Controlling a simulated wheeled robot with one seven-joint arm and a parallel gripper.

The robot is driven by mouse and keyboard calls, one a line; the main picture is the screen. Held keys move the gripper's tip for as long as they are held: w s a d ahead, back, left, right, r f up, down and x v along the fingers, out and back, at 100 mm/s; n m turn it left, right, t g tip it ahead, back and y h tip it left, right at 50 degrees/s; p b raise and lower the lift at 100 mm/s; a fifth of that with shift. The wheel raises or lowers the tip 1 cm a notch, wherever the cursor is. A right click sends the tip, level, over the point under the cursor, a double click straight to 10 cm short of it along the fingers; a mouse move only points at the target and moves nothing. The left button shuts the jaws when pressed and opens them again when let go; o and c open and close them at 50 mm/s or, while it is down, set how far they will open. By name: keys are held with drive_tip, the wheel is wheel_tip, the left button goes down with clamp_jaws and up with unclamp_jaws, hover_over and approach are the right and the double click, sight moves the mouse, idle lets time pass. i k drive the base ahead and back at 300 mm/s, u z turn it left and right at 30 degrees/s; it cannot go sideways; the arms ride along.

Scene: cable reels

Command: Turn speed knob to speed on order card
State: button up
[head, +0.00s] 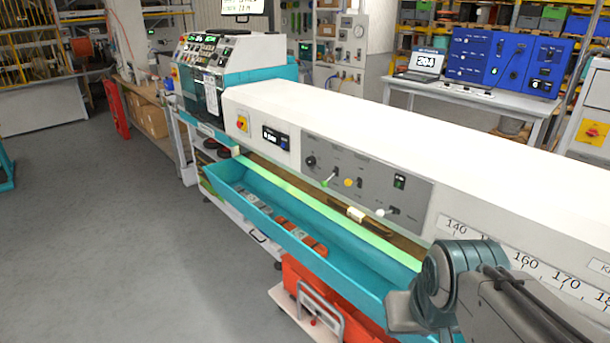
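A grey control panel (365,185) is set in the front of the long white machine. Which control is the speed knob cannot be read here. A small dark display (275,137) sits left of the panel, its text too small to read surely. No order card can be identified. My arm shows at the lower right, in front of the machine, apart from the panel; my gripper is not visible.
A teal tray (260,215) with several small items runs along the machine's front, below the panel. A red crate (345,305) on a trolley stands underneath. A ruler scale (525,262) marks the machine's right. The grey floor (120,220) at left is clear.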

sight(310, 161)
drive_tip(key=u, duration=0.6)
drive_tip(key=i, duration=0.5)
drive_tip(key=u, duration=0.65)
drive_tip(key=i, duration=1.35)
drive_tip(key=z, duration=0.5)
